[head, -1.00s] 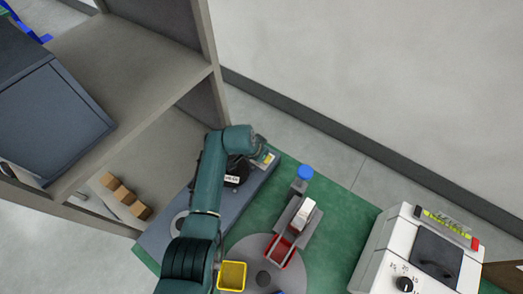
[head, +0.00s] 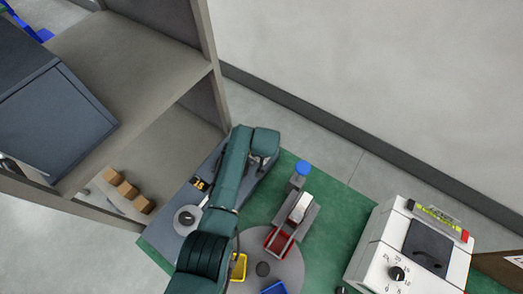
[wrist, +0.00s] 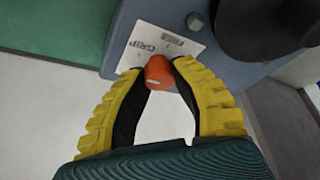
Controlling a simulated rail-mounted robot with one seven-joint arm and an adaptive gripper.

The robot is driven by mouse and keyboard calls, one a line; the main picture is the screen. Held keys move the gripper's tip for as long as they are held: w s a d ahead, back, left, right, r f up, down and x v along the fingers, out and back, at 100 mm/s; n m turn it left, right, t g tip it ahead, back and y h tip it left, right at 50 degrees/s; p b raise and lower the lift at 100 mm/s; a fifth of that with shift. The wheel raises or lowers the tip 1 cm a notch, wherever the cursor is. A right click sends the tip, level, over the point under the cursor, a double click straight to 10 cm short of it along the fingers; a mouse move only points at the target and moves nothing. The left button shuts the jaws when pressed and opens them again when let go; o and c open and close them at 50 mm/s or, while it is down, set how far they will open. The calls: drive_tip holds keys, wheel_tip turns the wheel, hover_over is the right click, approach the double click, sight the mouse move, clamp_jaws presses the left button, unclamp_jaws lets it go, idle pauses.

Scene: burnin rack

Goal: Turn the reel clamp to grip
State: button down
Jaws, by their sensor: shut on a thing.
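In the wrist view an orange knob (wrist: 158,72) sits between the yellow-padded fingers of my gripper (wrist: 158,66), which is shut on it. Behind the knob is a white label (wrist: 170,42) marked GRIP and FREE. The knob is close to the word GRIP. A small grey peg (wrist: 195,21) stands at the label's edge. The label is on a blue-grey base (wrist: 122,25), which also shows in the head view (head: 163,238). A dark round part (wrist: 255,28) is at upper right. In the head view my arm hides the knob and label.
A green mat (head: 330,215) holds a grey turntable (head: 285,268) with coloured bins, and a grey fixture with a blue cap (head: 302,167). A white machine with a dial (head: 385,255) is at right. A shelf unit (head: 130,50) stands close at left.

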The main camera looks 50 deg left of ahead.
drive_tip(key=shift+s+f+n, duration=0.15)
drive_tip(key=shift+f+n, duration=0.1)
drive_tip(key=shift+n, duration=0.15)
drive_tip(key=c, duration=0.8)
unclamp_jaws()
drive_tip(key=shift+r, duration=0.1)
drive_tip(key=shift+r, duration=0.2)
drive_tip(key=v, duration=1.1)
drive_tip(key=shift+d+r, duration=0.25)
drive_tip(key=shift+r, duration=0.15)
drive_tip(key=shift+w, duration=0.2)
